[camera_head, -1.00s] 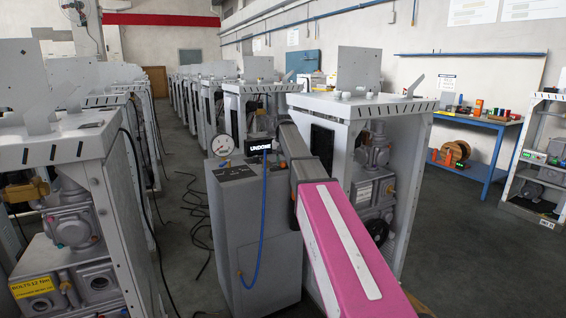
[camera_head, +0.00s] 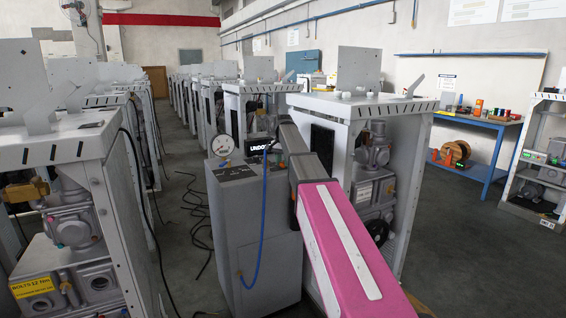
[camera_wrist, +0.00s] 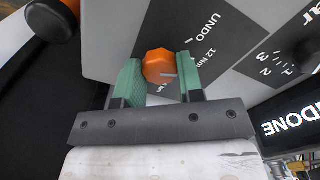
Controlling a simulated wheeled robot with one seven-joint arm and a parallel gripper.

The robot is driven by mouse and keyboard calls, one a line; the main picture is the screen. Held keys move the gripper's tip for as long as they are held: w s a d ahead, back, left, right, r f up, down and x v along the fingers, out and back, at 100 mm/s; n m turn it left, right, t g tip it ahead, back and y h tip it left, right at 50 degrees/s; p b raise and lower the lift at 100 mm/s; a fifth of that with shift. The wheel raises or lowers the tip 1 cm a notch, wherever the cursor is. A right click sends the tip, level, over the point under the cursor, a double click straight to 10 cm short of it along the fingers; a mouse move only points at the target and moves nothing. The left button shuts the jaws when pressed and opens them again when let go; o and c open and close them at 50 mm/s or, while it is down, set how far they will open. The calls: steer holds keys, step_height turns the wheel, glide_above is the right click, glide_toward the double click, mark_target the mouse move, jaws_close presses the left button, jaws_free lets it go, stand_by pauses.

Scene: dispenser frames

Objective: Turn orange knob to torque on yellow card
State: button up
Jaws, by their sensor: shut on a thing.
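The orange knob (camera_wrist: 158,62) sits on a dark dial panel in the wrist view, between my gripper's (camera_wrist: 161,76) two green fingers, which are shut on its sides. A small pale pointer mark on the knob points to the right. Printed labels (camera_wrist: 207,62) around it read "UNDO" and "12 Nm"; another label below the knob is partly hidden. The yellow card (camera_head: 36,284) is at lower left in the head view, on the machine there, and reads "BOLTS 12 Nm". In the head view my arm hides the knob and fingers.
A black display (camera_wrist: 294,118) reading "UNDONE" is right of the knob, beside another dial (camera_wrist: 308,52). A black handle with an orange band (camera_wrist: 52,18) is at upper left.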

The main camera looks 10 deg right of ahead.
mark_target(283, 162)
stand_by(0.3)
steer(key=o, duration=0.9)
step_height(283, 162, up, 11)
steer(key=shift+f, duration=0.1)
